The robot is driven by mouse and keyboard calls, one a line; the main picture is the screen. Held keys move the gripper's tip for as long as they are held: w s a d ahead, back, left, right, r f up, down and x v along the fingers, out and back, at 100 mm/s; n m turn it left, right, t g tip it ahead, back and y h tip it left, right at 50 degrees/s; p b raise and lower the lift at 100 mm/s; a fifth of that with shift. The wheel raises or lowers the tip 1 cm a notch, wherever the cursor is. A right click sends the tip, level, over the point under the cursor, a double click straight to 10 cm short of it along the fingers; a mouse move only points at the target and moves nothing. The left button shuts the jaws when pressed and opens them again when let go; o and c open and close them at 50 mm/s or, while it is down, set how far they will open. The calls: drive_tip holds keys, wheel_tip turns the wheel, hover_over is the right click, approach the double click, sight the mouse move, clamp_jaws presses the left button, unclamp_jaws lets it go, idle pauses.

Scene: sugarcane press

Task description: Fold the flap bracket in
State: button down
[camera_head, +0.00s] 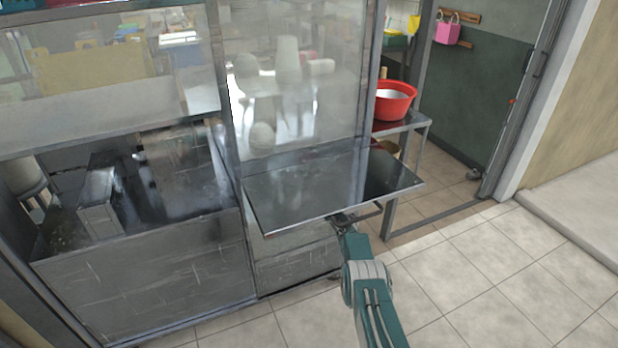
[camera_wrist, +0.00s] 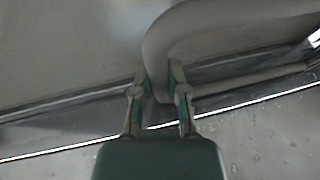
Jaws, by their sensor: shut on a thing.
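The flap (camera_head: 335,186) is a flat grey metal shelf that stands out level from the front of the glazed stall. The flap bracket (camera_head: 369,212) is a bent metal rod, and only a small part of it shows under the flap's front edge. In the wrist view the bracket (camera_wrist: 190,32) is a thick grey rod with a rounded bend, and its end comes down between my fingers. My gripper (camera_head: 342,217) is under the flap's front edge, its tips partly hidden by the flap. The wrist view shows my gripper (camera_wrist: 159,78) shut on the bracket.
A red basin (camera_head: 395,97) stands on a metal side table (camera_head: 416,121) behind the flap's right end. Glass panels (camera_head: 295,80) rise behind the flap. The steel counter front (camera_head: 160,285) is at left. The tiled floor (camera_head: 500,270) at right is clear.

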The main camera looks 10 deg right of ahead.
drive_tip(key=c, duration=0.6)
unclamp_jaws()
drive_tip(key=shift+w, duration=0.15)
drive_tip(key=shift+c, duration=0.2)
drive_tip(key=v, duration=1.2)
drive_tip(key=shift+f, duration=0.1)
